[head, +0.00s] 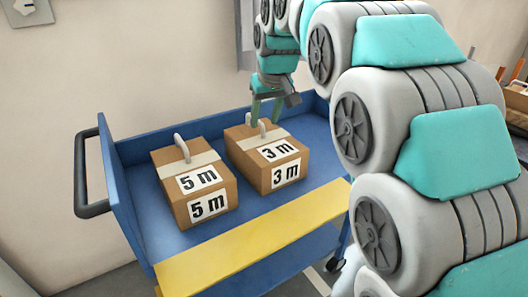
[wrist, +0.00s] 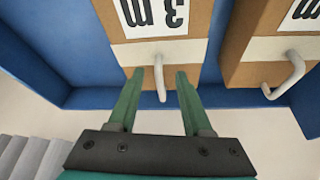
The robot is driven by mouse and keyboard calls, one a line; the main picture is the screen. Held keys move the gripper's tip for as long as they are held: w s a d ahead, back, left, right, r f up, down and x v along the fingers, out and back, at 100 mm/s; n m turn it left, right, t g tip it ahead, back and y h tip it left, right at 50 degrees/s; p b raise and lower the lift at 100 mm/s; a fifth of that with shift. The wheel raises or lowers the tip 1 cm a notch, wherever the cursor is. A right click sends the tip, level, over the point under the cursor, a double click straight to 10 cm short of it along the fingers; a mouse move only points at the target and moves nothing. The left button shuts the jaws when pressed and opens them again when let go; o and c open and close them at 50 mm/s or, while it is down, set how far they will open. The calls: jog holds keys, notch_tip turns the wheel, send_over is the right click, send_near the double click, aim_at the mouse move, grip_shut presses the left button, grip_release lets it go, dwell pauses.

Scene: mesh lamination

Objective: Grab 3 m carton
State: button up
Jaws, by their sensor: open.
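The 3 m carton (head: 268,155) is a brown box with white "3 m" labels and a white handle on top. It stands on the right side of a blue cart. In the wrist view the 3 m carton (wrist: 193,17) is upside down at the top, with its white handle (wrist: 160,78) pointing toward my gripper. My gripper (wrist: 168,72) is open, with one green finger on each side of the handle and gaps between. In the head view my gripper (head: 264,118) is at the top of the carton, around its handle.
The 5 m carton (head: 193,180) with its own white handle stands just left of the 3 m carton. The blue cart (head: 150,212) has raised walls, a dark push handle (head: 92,210) and a yellow front edge (head: 255,240). A pale wall is close behind.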

aim_at(263, 127)
jog(key=x, duration=0.3)
jog(key=shift+w+f, duration=0.25)
jog(key=shift+f, duration=0.05)
grip_shut()
dwell(1.2)
